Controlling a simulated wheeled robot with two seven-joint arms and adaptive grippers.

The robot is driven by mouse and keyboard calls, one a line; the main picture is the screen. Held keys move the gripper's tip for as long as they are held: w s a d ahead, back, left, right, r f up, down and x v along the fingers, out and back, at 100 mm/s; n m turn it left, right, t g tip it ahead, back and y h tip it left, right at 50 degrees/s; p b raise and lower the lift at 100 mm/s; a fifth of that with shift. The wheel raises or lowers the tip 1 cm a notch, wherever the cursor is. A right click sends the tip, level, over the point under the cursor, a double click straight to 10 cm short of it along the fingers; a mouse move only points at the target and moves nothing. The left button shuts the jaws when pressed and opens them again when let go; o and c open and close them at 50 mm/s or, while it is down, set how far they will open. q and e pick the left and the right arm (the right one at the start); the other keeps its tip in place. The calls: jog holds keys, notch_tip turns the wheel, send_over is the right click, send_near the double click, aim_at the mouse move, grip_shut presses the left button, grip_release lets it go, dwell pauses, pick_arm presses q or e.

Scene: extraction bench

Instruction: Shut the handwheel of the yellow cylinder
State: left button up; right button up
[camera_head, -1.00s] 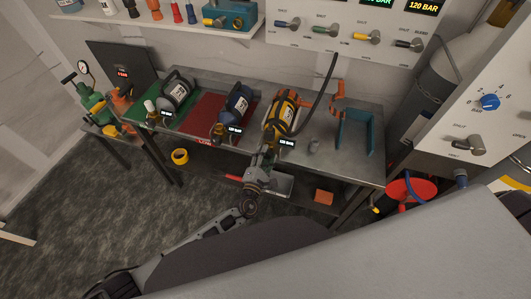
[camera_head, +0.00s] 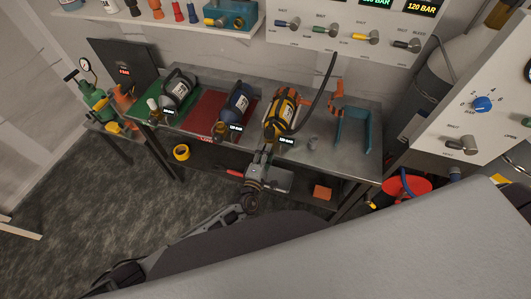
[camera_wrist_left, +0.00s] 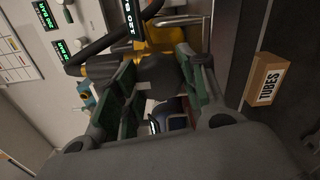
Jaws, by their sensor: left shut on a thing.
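The yellow cylinder (camera_head: 283,104) lies tilted on the metal bench, with a black band, a pale label and a display by its valve end. It also shows in the wrist view (camera_wrist_left: 158,38). My left gripper (camera_head: 263,153) reaches the cylinder's near, valve end from the front. In the left wrist view its green-padded fingers (camera_wrist_left: 160,80) stand on both sides of the dark grey handwheel (camera_wrist_left: 158,72) and are shut on it. In the head view the handwheel is mostly hidden by the gripper. My right gripper is not in view.
A blue cylinder (camera_head: 236,104) on a red mat and a grey cylinder (camera_head: 179,88) on a green mat stand to the left. A teal stand (camera_head: 352,128) is on the right. A TUBES box (camera_wrist_left: 267,79) shows in the wrist view.

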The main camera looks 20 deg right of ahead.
aim_at(268, 138)
pick_arm(q)
jog(key=o, duration=1)
jog(key=shift+f, duration=0.1)
jog(key=shift+o, duration=0.2)
jog(key=shift+r, duration=0.95)
jog(key=r, duration=0.4)
jog(key=shift+w+d, duration=0.15)
jog(key=shift+w, duration=0.1)
jog(key=shift+r, duration=1.9)
jog(key=shift+s+r, duration=0.1)
jog(key=shift+r, duration=0.25)
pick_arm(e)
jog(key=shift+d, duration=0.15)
pick_arm(q)
jog(key=shift+r, duration=0.1)
jog(key=shift+s+a, duration=0.2)
jog(key=shift+s, duration=0.1)
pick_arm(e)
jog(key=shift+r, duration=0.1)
